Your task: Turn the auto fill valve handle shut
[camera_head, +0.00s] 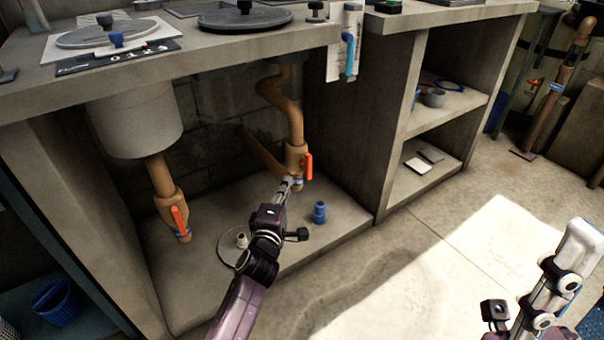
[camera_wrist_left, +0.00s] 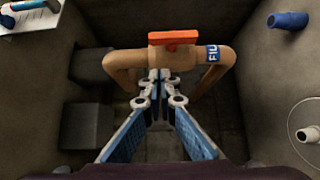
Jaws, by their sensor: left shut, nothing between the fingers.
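A valve with an orange-red handle (camera_head: 308,167) sits on a brown pipe (camera_head: 294,125) inside the open bay under the counter. In the left wrist view, its handle (camera_wrist_left: 173,37) lies across the top of the pipe, beside a blue label reading "FIL" (camera_wrist_left: 212,53). My left gripper (camera_head: 287,183) is at this valve, shut and empty. In the left wrist view, its fingertips (camera_wrist_left: 160,74) are together just below the handle; whether they touch the pipe is unclear. My right gripper (camera_head: 583,236) is at the lower right, away from the counter; its finger gap is unclear.
A second valve with an orange-red handle (camera_head: 179,219) is on the left pipe. A blue fitting (camera_head: 320,212) and a round disc with a white fitting (camera_head: 241,240) are on the bay floor. Side walls and the countertop (camera_head: 215,53) enclose the bay.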

